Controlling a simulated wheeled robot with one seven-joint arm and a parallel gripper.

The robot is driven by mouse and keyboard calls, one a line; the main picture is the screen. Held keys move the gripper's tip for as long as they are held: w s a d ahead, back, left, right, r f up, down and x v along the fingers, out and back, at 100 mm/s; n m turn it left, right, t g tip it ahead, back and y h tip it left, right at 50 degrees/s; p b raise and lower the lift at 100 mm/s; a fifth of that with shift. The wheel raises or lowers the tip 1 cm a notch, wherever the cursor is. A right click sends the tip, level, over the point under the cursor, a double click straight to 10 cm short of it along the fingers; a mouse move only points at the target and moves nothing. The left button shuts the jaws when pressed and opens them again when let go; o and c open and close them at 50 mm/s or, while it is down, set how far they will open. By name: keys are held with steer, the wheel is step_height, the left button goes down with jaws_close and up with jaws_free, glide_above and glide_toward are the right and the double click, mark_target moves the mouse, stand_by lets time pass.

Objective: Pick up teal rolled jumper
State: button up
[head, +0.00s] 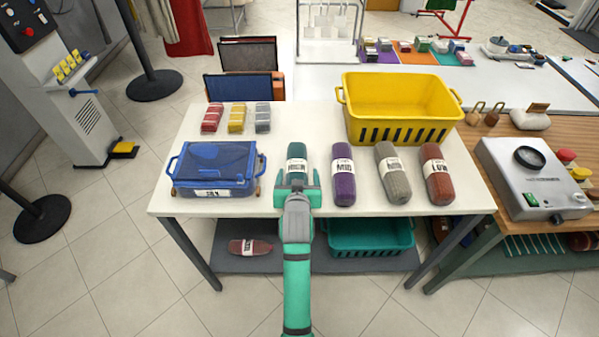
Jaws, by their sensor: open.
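The teal rolled jumper (297,153) lies on the white table (180,205), at the left end of a row of rolled jumpers, with a white label band around it. My gripper (297,178) is open at the near end of the teal roll, and covers its lower part. I cannot tell whether the fingers touch it or stand on either side of it. The purple roll (343,180) lies close to its right, with a small gap.
A grey roll (391,182) and a red-brown roll (435,180) lie further right. A blue lidded box (215,168) stands left of the gripper. A yellow basket (402,100) stands behind the rolls. Small folded bundles (237,119) lie at back left.

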steer(key=shift+a, duration=0.4)
steer(key=shift+c, duration=1.2)
steer(key=c, duration=1)
steer(key=shift+d, duration=0.2)
steer(key=shift+c, duration=1)
steer(key=shift+r, duration=0.1)
